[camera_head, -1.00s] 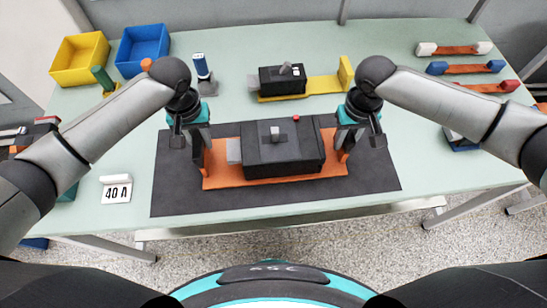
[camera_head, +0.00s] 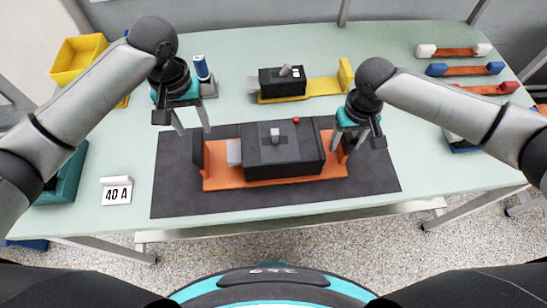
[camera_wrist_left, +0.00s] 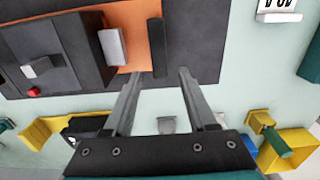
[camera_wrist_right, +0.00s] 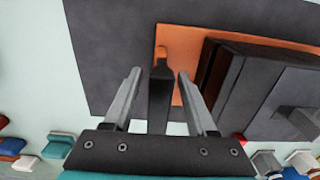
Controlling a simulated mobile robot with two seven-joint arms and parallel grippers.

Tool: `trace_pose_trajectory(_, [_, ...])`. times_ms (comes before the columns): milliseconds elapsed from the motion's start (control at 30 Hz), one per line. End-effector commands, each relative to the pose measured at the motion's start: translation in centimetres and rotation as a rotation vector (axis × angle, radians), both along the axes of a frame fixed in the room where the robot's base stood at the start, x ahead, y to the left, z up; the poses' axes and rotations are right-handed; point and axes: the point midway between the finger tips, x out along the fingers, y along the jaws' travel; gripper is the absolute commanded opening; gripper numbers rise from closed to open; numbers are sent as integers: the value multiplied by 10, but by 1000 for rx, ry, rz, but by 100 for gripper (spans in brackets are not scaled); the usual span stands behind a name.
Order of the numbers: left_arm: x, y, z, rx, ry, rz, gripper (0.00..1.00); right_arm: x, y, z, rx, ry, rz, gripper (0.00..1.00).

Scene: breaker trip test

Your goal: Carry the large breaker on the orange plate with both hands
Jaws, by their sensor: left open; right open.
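The large dark grey breaker (camera_head: 283,150) lies on the orange plate (camera_head: 218,184), which rests on a dark mat. The plate has an upright black handle at each end. My left gripper (camera_head: 192,130) is open and empty, above and behind the left handle (camera_head: 198,152). In the left wrist view that handle (camera_wrist_left: 157,45) stands beyond the fingertips, apart from them. My right gripper (camera_head: 357,146) is open at the right end of the plate. In the right wrist view the right handle (camera_wrist_right: 159,95) stands between its open fingers; contact cannot be told.
The dark mat (camera_head: 280,203) has bare room in front of the plate. A smaller breaker (camera_head: 278,82) on a yellow plate (camera_head: 325,87) stands behind. A "40 A" card (camera_head: 116,192) and a teal bin (camera_head: 65,180) are at left. Several coloured-ended straps (camera_head: 465,69) lie at right.

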Motion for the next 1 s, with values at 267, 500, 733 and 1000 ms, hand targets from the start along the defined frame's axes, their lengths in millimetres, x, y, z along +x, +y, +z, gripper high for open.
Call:
trace_pose_trajectory(267, [0, 0, 39, -1, -1, 0, 57, 0, 0, 0, 0, 0, 0, 57])
trace_pose_trajectory(500, [0, 0, 44, 1, 0, 0, 57, 1, 0, 20, 2, -3, 0, 57])
trace_pose_trajectory(733, [0, 0, 44, 1, 0, 0, 57, 1, 0, 69, 2, -5, 0, 57])
trace_pose_trajectory(1000, [0, 0, 43, 1, 0, 0, 57, 1, 0, 112, 1, -3, 0, 57])
